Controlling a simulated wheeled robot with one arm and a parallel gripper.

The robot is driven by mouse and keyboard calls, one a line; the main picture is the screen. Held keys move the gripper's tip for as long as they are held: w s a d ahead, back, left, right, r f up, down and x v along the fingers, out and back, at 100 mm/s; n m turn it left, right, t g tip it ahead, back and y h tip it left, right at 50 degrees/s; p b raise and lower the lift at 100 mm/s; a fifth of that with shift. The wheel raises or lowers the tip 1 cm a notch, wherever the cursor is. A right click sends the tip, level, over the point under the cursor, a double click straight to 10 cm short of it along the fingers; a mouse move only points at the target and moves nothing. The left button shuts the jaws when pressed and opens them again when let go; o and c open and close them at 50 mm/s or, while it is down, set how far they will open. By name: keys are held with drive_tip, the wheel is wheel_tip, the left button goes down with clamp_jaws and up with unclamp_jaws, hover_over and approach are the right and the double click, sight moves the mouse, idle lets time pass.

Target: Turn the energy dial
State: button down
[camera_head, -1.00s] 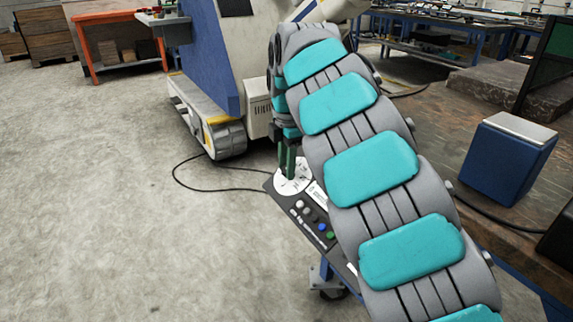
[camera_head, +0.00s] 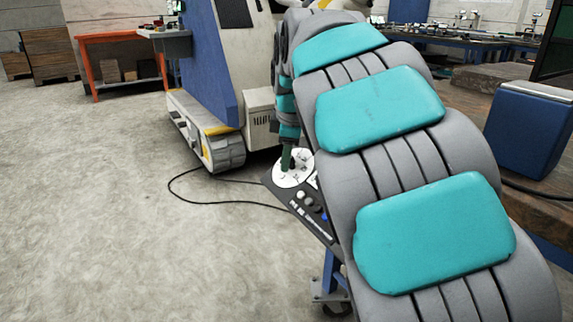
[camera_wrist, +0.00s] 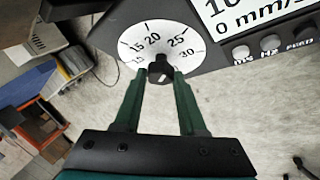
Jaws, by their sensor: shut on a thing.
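The energy dial is a small black knob (camera_wrist: 160,70) on a round white scale plate (camera_wrist: 143,38) with printed numbers, among them 15, 20, 25 and 30. The plate also shows in the head view (camera_head: 290,180), on a dark control panel (camera_head: 325,222). My gripper (camera_wrist: 160,78) has its two green fingers closed on the sides of the knob. In the head view my gripper (camera_head: 288,160) comes down onto the plate from above, and the knob itself is mostly hidden behind it.
A black cable (camera_head: 180,195) lies on the floor. A large blue and white machine (camera_head: 215,75) stands behind. A blue box (camera_head: 530,130) sits on the right-hand table.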

drive_tip(key=shift+s+f+m+t+b, duration=0.1)
drive_tip(key=shift+m+t+b, duration=0.25)
drive_tip(key=shift+m, duration=0.15)
idle(0.3)
drive_tip(key=shift+c, duration=2.4)
unclamp_jaws()
drive_tip(key=v, duration=0.7)
drive_tip(key=shift+s+r, duration=0.25)
drive_tip(key=shift+r, duration=0.1)
